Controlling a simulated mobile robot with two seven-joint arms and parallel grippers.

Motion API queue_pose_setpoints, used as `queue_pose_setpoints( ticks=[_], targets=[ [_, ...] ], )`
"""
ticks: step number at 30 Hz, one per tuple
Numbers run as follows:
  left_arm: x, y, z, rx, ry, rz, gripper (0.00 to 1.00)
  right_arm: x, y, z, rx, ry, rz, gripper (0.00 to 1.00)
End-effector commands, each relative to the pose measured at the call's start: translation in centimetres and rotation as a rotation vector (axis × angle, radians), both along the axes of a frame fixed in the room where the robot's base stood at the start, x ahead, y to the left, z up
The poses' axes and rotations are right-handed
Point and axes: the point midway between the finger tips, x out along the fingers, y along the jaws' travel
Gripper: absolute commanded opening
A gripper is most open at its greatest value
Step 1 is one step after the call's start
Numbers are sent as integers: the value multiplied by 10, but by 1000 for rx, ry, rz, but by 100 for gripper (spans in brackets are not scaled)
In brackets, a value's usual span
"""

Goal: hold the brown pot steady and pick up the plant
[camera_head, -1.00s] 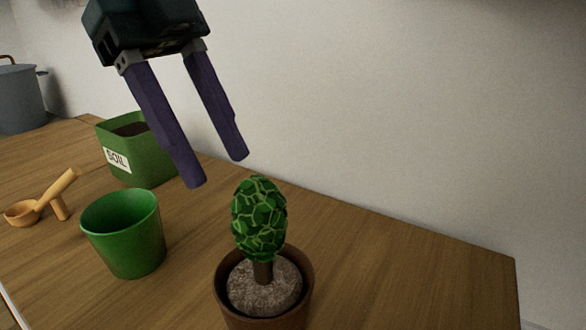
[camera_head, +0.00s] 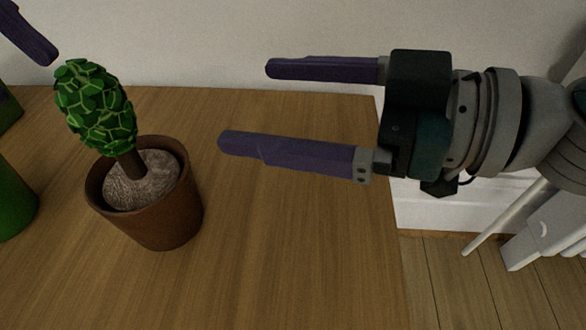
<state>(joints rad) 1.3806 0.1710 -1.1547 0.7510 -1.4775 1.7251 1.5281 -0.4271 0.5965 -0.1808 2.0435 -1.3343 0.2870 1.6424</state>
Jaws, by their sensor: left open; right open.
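The brown pot (camera_head: 165,222) stands upright on the wooden table at the left of the head view. The plant (camera_head: 95,105), a green bushy head on a short brown stem, sits in the pot with a round grey-brown root ball (camera_head: 145,183). My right gripper (camera_head: 245,105) comes in from the right, open and empty, its purple fingers pointing left toward the plant and apart from it and the pot. Of my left gripper (camera_head: 35,40), one purple fingertip shows at the top left, above and left of the plant; the rest is out of frame.
The wooden table (camera_head: 290,250) is clear to the right of the pot, up to its right edge. A green pot (camera_head: 12,205) is cut off at the left edge, with part of a green soil box (camera_head: 8,110) behind it. A pale wall stands behind the table.

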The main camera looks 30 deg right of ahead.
Motion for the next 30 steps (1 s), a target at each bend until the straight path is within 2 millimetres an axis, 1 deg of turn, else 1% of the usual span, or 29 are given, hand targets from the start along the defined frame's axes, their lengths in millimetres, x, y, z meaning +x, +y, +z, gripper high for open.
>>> queue_pose_setpoints(
  ticks=[1,4,7,10,13,23,27,30],
  targets=[
    [0,0,0,0,0,0,50,-9,4,-13,-26,48,65,100],
    [0,0,0,0,0,0,50,-26,9,-35,-68,143,162,100],
    [0,0,0,0,0,0,50,-36,9,-48,-97,206,210,100],
    [0,0,0,0,0,0,50,-37,12,-55,-106,232,227,100],
    [0,0,0,0,0,0,50,-31,21,-60,-104,236,229,100],
    [0,0,0,0,0,0,50,1,66,-82,-103,233,230,100],
    [0,0,0,0,0,0,50,9,77,-88,-103,234,228,100],
    [0,0,0,0,0,0,50,13,82,-90,-103,233,228,100]
  ],
)
